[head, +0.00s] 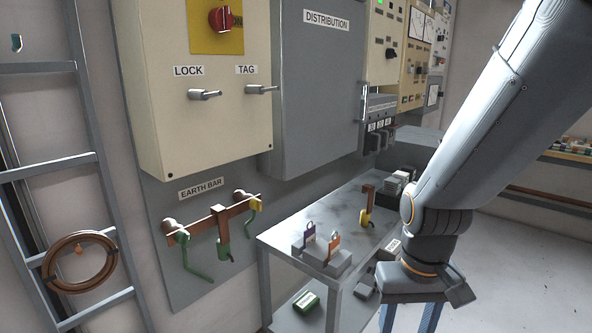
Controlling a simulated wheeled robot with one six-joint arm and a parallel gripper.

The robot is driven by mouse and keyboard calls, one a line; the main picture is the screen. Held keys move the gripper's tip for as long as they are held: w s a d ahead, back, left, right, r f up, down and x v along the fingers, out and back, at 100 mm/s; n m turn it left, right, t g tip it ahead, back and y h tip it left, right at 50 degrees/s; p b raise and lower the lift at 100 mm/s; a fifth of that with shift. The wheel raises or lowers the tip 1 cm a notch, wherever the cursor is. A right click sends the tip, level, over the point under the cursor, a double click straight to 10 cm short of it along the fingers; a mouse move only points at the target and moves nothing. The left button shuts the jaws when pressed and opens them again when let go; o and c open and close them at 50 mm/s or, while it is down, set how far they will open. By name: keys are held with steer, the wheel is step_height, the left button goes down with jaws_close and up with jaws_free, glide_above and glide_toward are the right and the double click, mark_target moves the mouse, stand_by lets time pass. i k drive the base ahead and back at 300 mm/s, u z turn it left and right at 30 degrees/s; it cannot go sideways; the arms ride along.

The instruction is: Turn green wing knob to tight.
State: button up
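The earth bar (212,221) is a brown copper bar on the grey wall panel at the left, below its "EARTH BAR" label. My gripper (408,321) is at the lower right, pointing down, well away from the bar. Its blue fingers stand apart with nothing seen between; the tips are cut off.
A grey bench (285,235) with a purple padlock (309,233), an orange padlock (333,244) and a brown-and-yellow clamp (367,205) stands between the bar and my arm. A ladder (55,160) with a coiled ring is at far left. Floor is clear at right.

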mark_target(183, 237)
steer(key=u, duration=2.8)
steer(key=k, duration=0.7)
steer(key=z, duration=1.15)
